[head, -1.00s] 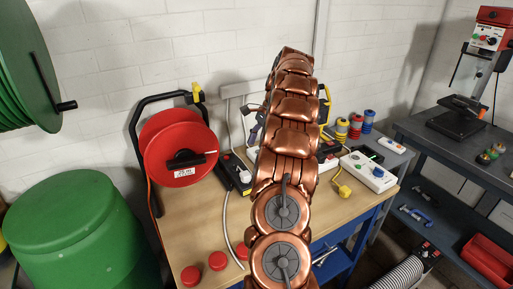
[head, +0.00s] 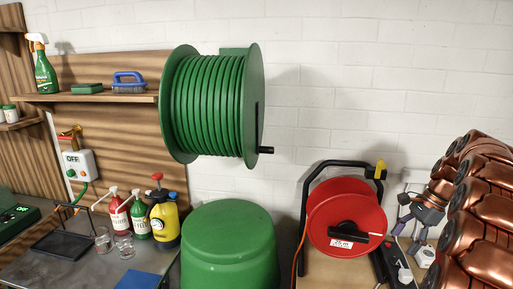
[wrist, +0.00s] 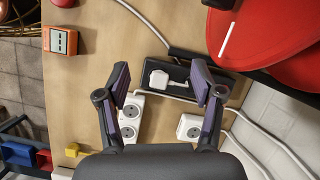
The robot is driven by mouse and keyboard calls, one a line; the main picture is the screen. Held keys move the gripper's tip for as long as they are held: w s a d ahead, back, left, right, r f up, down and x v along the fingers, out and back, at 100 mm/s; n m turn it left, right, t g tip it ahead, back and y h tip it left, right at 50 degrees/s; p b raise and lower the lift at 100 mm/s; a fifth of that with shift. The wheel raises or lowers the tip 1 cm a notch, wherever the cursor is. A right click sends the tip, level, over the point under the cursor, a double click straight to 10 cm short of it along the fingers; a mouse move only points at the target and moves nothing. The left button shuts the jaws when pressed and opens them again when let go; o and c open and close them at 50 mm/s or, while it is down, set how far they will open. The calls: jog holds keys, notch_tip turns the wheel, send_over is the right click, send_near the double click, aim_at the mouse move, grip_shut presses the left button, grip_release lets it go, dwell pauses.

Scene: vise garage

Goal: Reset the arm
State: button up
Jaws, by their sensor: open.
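My copper-coloured arm stands at the right edge of the head view, with my gripper (head: 428,205) at its far side, partly hidden by the arm. In the wrist view my gripper (wrist: 163,82) is open, its two dark fingers spread wide with nothing held between them. Below the fingers is a wooden bench top (wrist: 100,50). A black power strip (wrist: 180,92) with a white plug lies between and beyond the fingertips. White sockets (wrist: 131,117) sit near the left finger, and another white socket (wrist: 190,127) is near the right finger.
A red cable reel (head: 330,210) stands left of my arm. Further left are a green barrel (head: 230,250), a wall-mounted green hose reel (head: 210,105) and a bench with several bottles (head: 140,220). An orange box (wrist: 60,40) lies on the wooden bench in the wrist view.

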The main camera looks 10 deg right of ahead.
jog(key=s+a+r+n+g+h, duration=0.15)
jog(key=s+a+n, duration=0.35)
jog(key=a, duration=0.7)
jog(key=s+a+r+n+g, duration=0.15)
jog(key=s+a+n, duration=0.3)
jog(key=a, duration=0.85)
jog(key=s+a+f+n+h, duration=0.1)
jog(key=s+a+f+n, duration=0.1)
jog(key=s, duration=0.5)
jog(key=s+a+f+n+h, duration=0.1)
jog(key=s+a+n, duration=0.2)
jog(key=s, duration=0.4)
jog(key=s+a+f+n+h, duration=0.1)
jog(key=s+a+f+n, duration=0.1)
jog(key=s, duration=0.5)
jog(key=shift+a+f+n, duration=0.3)
jog(key=shift+a+n, duration=0.2)
jog(key=shift+n, duration=0.55)
